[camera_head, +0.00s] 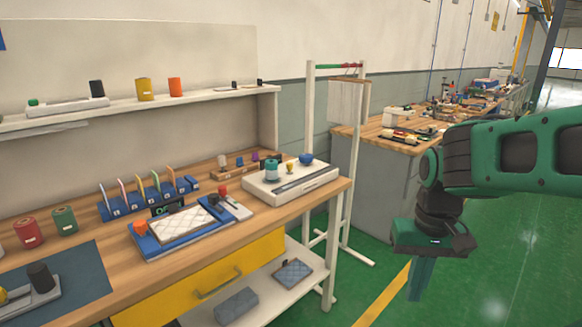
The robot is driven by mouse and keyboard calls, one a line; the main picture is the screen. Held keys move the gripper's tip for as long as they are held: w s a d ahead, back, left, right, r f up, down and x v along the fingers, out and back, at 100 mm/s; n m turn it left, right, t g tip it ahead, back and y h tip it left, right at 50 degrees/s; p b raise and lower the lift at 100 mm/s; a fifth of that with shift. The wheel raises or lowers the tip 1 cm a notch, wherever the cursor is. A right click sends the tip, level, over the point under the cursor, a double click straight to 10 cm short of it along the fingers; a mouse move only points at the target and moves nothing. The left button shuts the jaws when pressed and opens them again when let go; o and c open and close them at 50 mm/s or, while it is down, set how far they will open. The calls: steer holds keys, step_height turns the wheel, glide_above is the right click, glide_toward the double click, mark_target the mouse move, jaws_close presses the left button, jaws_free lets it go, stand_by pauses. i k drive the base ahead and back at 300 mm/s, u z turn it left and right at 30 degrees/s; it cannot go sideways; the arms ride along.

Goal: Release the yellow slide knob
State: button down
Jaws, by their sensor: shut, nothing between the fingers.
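Two yellow knob-like parts show, and I cannot tell which is the slide knob. A small yellow knob (290,167) sits on the white slotted panel (312,184) at the right end of the workbench, between a teal cylinder (271,170) and a blue knob (306,159). Another yellow part (3,296) is cut off by the left edge, on a grey device with a black knob (41,277). My gripper (416,296) points down over the green floor, right of the workbench. It is shut and empty, well apart from both yellow parts.
The wooden workbench (190,247) also holds a blue tray with a white quilted pad (182,226) and a blue rack (150,199). A yellow drawer (200,283) is below. A white stand (355,160) rises behind the bench's right end. The floor around my gripper is clear.

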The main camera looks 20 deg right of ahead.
mark_target(289, 166)
steer(key=u, duration=0.05)
steer(key=i, duration=1)
steer(key=z, duration=0.05)
